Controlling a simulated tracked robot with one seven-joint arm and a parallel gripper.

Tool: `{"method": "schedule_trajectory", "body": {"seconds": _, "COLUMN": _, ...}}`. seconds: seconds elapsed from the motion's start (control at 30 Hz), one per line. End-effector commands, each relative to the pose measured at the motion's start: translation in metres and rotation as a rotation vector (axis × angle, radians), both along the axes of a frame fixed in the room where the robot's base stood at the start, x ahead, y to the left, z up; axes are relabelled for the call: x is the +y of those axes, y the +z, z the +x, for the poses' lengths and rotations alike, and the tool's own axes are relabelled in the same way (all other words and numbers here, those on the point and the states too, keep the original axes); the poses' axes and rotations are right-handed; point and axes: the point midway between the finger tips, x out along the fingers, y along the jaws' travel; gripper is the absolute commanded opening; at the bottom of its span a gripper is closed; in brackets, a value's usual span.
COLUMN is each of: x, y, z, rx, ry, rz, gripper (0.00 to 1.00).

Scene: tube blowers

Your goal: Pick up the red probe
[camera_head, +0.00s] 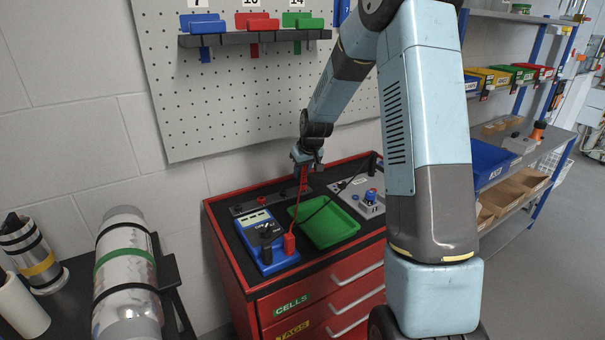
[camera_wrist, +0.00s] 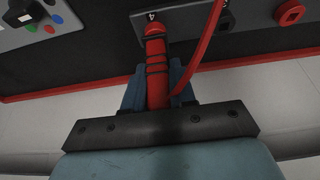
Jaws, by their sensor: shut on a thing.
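My gripper (camera_head: 306,158) is above the back of the red cabinet's top. It is shut on the red probe, whose thick handle (camera_wrist: 157,72) lies between the fingers in the wrist view. The probe also shows below the gripper in the head view (camera_head: 304,176). A red cable runs beside it in the wrist view (camera_wrist: 208,45). In the head view the cable leads down toward a red plug (camera_head: 289,243) on the blue meter (camera_head: 264,238). The probe's far end is close to a dark strip with sockets (camera_wrist: 185,22); I cannot tell whether they touch.
A green tray (camera_head: 330,224) lies on the cabinet top, with a black cable across it. A grey box with a blue knob (camera_head: 370,199) stands right of it. A pegboard (camera_head: 240,100) rises behind. Shelves with bins (camera_head: 495,165) stand at right, and a metal cylinder (camera_head: 125,270) at left.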

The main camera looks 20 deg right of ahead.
Motion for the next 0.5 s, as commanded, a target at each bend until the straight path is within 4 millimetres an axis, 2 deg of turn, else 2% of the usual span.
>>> {"method": "schedule_trajectory", "body": {"seconds": 0.17, "x": 0.0, "y": 0.026, "z": 0.001, "rx": -0.005, "ry": -0.001, "rz": 0.0, "gripper": 0.0}}
{"method": "schedule_trajectory", "body": {"seconds": 0.5, "x": 0.0, "y": 0.081, "z": -0.044, "rx": -0.003, "ry": -0.001, "rz": -0.001, "gripper": 0.0}}
